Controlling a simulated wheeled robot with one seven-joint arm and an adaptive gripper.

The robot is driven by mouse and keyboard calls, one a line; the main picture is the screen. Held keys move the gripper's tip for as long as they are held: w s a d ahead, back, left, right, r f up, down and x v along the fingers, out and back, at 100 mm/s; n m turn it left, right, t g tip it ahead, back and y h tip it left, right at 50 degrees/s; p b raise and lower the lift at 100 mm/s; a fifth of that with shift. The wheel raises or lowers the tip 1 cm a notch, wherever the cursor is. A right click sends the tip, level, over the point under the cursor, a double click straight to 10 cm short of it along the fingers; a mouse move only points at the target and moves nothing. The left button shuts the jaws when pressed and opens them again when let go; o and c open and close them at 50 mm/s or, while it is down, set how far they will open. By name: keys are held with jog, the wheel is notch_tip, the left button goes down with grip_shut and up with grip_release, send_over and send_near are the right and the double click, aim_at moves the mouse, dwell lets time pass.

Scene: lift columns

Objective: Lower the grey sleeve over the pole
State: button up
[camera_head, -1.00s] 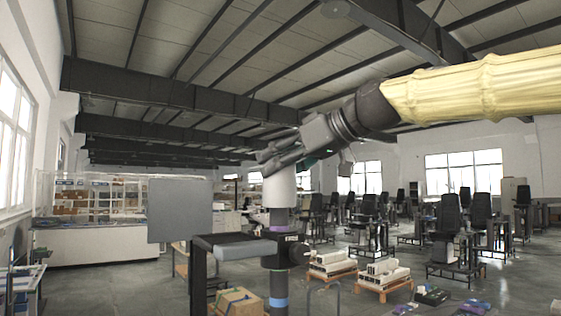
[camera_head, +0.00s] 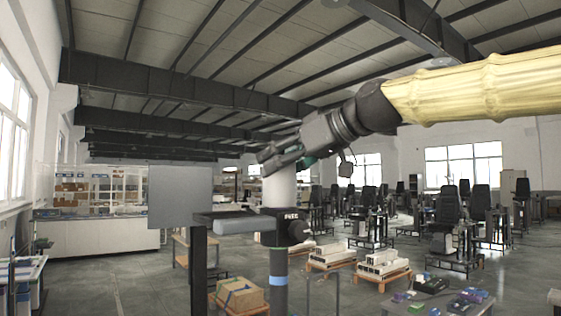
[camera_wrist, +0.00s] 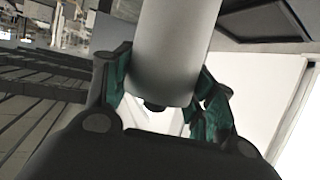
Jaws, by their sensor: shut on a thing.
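The grey sleeve (camera_head: 281,190) is a pale upright cylinder under my gripper (camera_head: 284,156) in the head view. In the wrist view the sleeve (camera_wrist: 175,50) sits between the green-lined fingers of my gripper (camera_wrist: 165,92), which is shut on it. The dark pole (camera_head: 278,258) with a blue band stands directly below, in line with it. A black collar (camera_head: 291,227) with lettering is around the pole. The sleeve's lower edge meets the collar's top in the picture; I cannot tell if they touch. The pole's top is hidden, apparently inside the sleeve.
A grey panel (camera_head: 180,197) stands just above that. A box (camera_head: 238,294) and pallets with white parts (camera_head: 383,264) are on the floor behind.

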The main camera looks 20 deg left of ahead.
dwell(0.3)
jog(key=o, duration=1.2)
jog(key=shift+o, duration=0.2)
jog(key=v, duration=1.2)
